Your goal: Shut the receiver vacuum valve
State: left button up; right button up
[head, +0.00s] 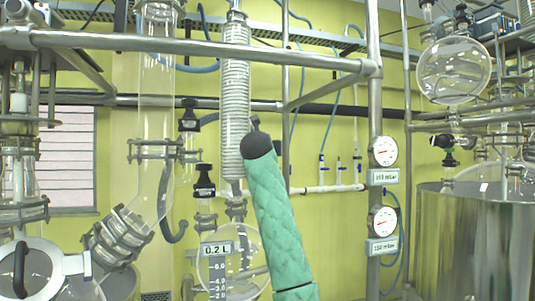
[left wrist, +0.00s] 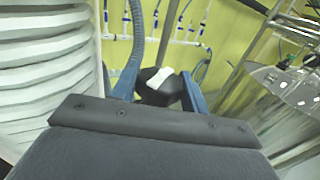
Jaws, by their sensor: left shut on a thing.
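In the left wrist view a black valve handle (left wrist: 174,91) with a white mark (left wrist: 160,79) sits between the blue fingers of my left gripper (left wrist: 160,88), which is shut on it. I take it as the receiver vacuum valve; its body is hidden. In the head view my green left forearm rises from the bottom middle and hides the gripper and most of the valve. My right gripper is not in view.
The white coiled condenser (head: 235,100) is close left of my left gripper and also fills the left of the left wrist view (left wrist: 45,70). Two gauges (head: 383,151) (head: 382,221) hang on a steel post to the right. A steel vessel (head: 475,240) stands at the far right.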

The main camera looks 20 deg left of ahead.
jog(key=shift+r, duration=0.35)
pick_arm(q)
jog(key=o, duration=1)
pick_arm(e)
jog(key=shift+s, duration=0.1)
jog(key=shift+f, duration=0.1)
